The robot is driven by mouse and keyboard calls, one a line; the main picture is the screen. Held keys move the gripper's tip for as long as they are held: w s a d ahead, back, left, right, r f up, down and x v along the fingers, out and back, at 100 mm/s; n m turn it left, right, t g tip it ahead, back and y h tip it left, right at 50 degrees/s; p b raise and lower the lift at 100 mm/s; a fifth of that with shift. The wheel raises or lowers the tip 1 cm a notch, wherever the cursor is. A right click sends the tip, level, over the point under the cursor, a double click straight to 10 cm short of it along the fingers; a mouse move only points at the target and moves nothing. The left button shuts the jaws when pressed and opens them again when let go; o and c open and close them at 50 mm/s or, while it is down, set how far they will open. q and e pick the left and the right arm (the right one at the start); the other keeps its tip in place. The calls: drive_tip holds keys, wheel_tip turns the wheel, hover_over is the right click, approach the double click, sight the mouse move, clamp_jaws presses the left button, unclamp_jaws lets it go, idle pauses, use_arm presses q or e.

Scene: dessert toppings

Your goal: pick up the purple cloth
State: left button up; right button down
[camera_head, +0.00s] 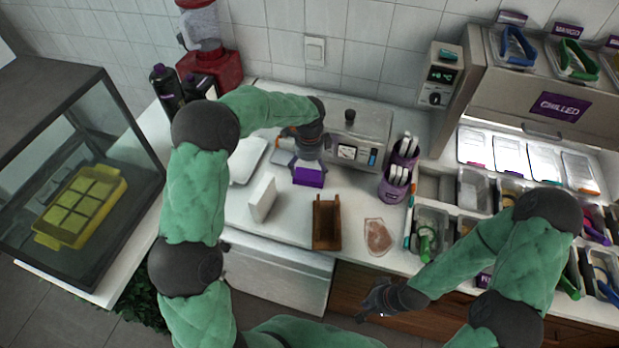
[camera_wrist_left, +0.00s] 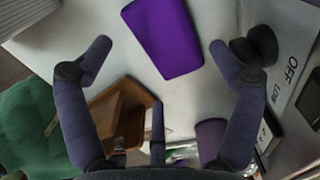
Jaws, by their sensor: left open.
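The purple cloth (camera_head: 308,179) lies folded on the white counter in front of the grey appliance, and it shows flat in the left wrist view (camera_wrist_left: 163,38). My left gripper (camera_head: 308,163) is over the counter just behind and above the cloth, partly covering its far edge. In the left wrist view my left gripper (camera_wrist_left: 160,58) is open and empty, with fingers spread wide and the cloth beyond the gap between them. My right gripper (camera_head: 374,310) hangs low in front of the counter, away from the cloth. Its fingers are too small to judge.
A brown wooden holder (camera_head: 327,238) and a white upright block (camera_head: 262,199) stand nearer the counter front. A grey appliance (camera_head: 361,124) is behind the cloth. A purple cup of utensils (camera_head: 395,190) is at right. A pinkish flat item (camera_head: 378,237) lies beside the holder.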

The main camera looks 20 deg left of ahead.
sight(309, 177)
use_arm(q)
wheel_tip(309, 177, down, 5)
drive_tip(key=shift+a+r+b, duration=0.1)
drive_tip(key=shift+b, duration=0.6)
drive_tip(key=c, duration=0.8)
drive_tip(key=shift+r, duration=0.15)
drive_tip(key=shift+r+p, duration=0.35)
drive_tip(key=shift+r, duration=0.25)
drive_tip(key=shift+s+r+p, duration=0.2)
drive_tip(key=shift+r+p, duration=0.2)
drive_tip(key=shift+r, duration=0.8)
drive_tip(key=shift+s+d+r+p, duration=0.45)
drive_tip(key=shift+s+d+r, duration=0.5)
drive_tip(key=shift+s+r, duration=0.9)
drive_tip(key=shift+s+d+r+p, duration=0.4)
drive_tip(key=shift+s+d+r, duration=0.7)
drive_tip(key=shift+s, duration=1.2)
drive_tip(key=shift+s+d+r+p, duration=0.45)
drive_tip(key=shift+s+d+r, duration=0.35)
drive_tip(key=shift+s+r, duration=1.1)
